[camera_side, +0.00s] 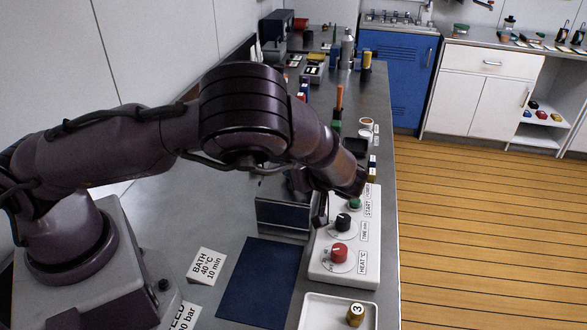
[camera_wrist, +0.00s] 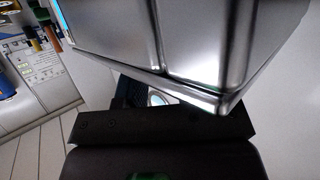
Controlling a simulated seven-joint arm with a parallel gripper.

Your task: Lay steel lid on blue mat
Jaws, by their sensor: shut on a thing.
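The blue mat (camera_side: 258,285) lies flat and bare on the bench, in front of my arm in the side view. My gripper (camera_side: 322,208) is beyond the mat, over the far end of the white control panel, with its fingers largely hidden. In the wrist view, bright steel (camera_wrist: 190,40) fills the top of the picture, close to my gripper (camera_wrist: 160,122). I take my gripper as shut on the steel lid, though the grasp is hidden. A grey steel face (camera_side: 283,215) stands behind the mat; I cannot tell whether it is the lid or a bath wall.
The white control panel (camera_side: 345,265) with red, black and green knobs runs along the mat's right side. A white tray (camera_side: 318,312) with a brass weight marked 3 (camera_side: 355,314) is in front. A BATH card (camera_side: 207,266) stands left of the mat. Bottles and small items crowd the bench's far end.

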